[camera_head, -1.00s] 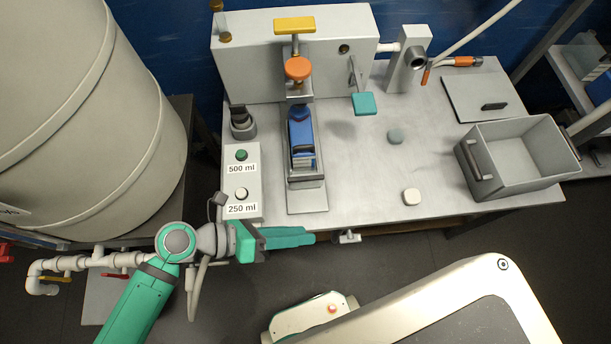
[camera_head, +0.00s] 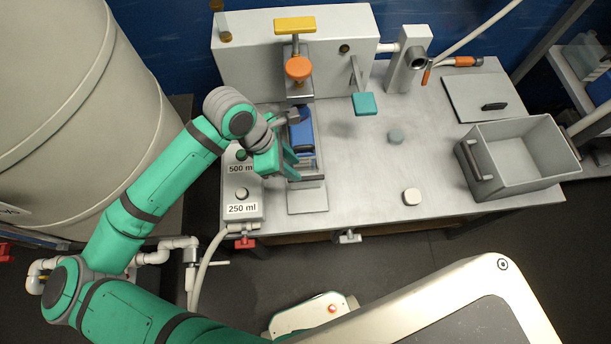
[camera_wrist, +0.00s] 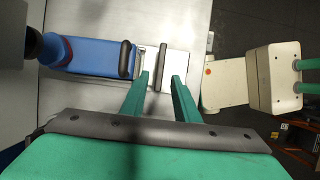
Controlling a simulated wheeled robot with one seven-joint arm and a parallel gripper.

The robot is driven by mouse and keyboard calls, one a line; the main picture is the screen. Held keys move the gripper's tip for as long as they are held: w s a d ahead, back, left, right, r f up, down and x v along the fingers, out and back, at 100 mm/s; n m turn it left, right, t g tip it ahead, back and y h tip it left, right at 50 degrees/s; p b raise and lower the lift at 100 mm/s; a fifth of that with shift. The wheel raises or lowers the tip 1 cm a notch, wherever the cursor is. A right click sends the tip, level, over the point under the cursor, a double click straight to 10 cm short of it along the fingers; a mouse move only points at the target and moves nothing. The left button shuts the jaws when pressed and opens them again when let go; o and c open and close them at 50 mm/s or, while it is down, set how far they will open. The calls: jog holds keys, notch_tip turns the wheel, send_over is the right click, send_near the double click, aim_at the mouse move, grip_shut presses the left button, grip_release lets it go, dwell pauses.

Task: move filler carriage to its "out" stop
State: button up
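The filler carriage (camera_head: 310,183) appears to be the slide on the narrow bench plate, with a dark cross bar at its front end. A blue body (camera_head: 301,135) with its own dark handle sits behind that bar, near the orange knob. In the wrist view the blue body (camera_wrist: 92,57) lies at left and the carriage's front bar (camera_wrist: 161,68) crosses the pale plate. My gripper (camera_head: 296,174) is above the left side of the carriage. In the wrist view its fingers (camera_wrist: 160,77) are apart, with the front bar between their tips in the picture. Contact cannot be told.
The button box (camera_head: 256,206) labelled 500 ml and 250 ml stands left of the carriage, partly under my arm. A teal paddle (camera_head: 364,104) and an open grey bin (camera_head: 528,184) are to the right. The plate's front (camera_head: 307,203) is bare.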

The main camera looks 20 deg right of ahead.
aim_at(306, 178)
jog(key=x, duration=0.8)
jog(key=shift+s+d+f, duration=0.2)
jog(key=shift+d+f, duration=0.05)
jog(key=shift+f, duration=0.3)
grip_shut()
